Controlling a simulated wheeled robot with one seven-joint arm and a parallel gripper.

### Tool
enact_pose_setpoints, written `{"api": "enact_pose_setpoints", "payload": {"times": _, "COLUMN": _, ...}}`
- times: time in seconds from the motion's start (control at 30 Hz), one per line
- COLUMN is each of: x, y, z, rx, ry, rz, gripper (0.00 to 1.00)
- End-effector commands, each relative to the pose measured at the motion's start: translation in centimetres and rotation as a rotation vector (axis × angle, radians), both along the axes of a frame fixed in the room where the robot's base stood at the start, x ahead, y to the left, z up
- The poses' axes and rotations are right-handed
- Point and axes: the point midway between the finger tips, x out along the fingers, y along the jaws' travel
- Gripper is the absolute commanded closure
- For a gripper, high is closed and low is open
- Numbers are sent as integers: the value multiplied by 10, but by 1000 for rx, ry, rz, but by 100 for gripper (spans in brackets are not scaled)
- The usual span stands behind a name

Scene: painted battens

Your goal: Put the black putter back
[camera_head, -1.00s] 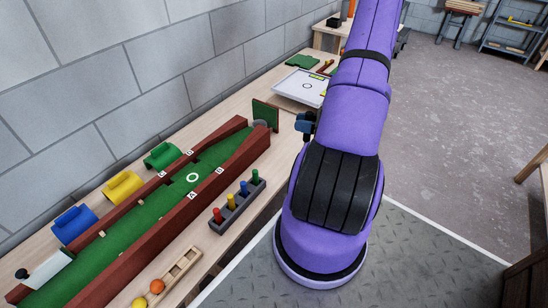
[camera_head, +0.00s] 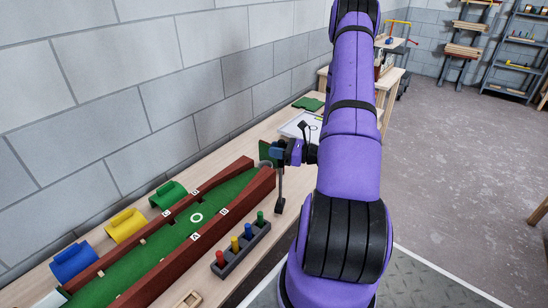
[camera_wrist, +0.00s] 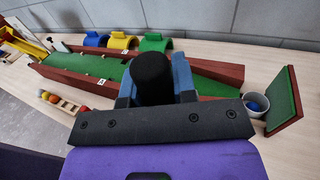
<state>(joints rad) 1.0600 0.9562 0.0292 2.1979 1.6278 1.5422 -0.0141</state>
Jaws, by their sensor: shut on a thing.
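My gripper (camera_head: 279,152) is shut on the black putter (camera_head: 281,185), beside the far end of the green putting lane. The putter hangs roughly upright, with its dark head low at the near side of the lane; I cannot tell whether the head touches the table. In the wrist view the putter's thick black grip end (camera_wrist: 152,75) stands between the blue fingers of my gripper (camera_wrist: 155,88). It hides part of the lane behind it. I cannot make out a holder for the putter.
The lane (camera_head: 170,237) has red-brown side walls. Blue, yellow and green arches (camera_head: 125,226) stand along the wall. A grey peg block (camera_head: 242,248) stands in front. A green upright board (camera_wrist: 286,100) and a cup (camera_wrist: 257,103) stand at the lane's end. A white tray (camera_head: 298,124) lies beyond.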

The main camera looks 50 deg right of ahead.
Motion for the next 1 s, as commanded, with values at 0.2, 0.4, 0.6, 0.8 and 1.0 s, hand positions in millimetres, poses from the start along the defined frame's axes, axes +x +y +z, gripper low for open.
{"api": "enact_pose_setpoints", "payload": {"times": 0.2, "x": 12, "y": -1, "z": -3, "rx": 1, "ry": 0, "rz": -1, "gripper": 100}}
{"api": "enact_pose_setpoints", "payload": {"times": 0.4, "x": 11, "y": -1, "z": -19, "rx": 3, "ry": 0, "rz": 0, "gripper": 100}}
{"api": "enact_pose_setpoints", "payload": {"times": 0.6, "x": 11, "y": -1, "z": -35, "rx": 1, "ry": -2, "rz": 0, "gripper": 100}}
{"api": "enact_pose_setpoints", "payload": {"times": 0.8, "x": 11, "y": -1, "z": -36, "rx": 0, "ry": -1, "rz": 0, "gripper": 100}}
{"api": "enact_pose_setpoints", "payload": {"times": 1.0, "x": 11, "y": -1, "z": -39, "rx": 0, "ry": -1, "rz": 0, "gripper": 100}}
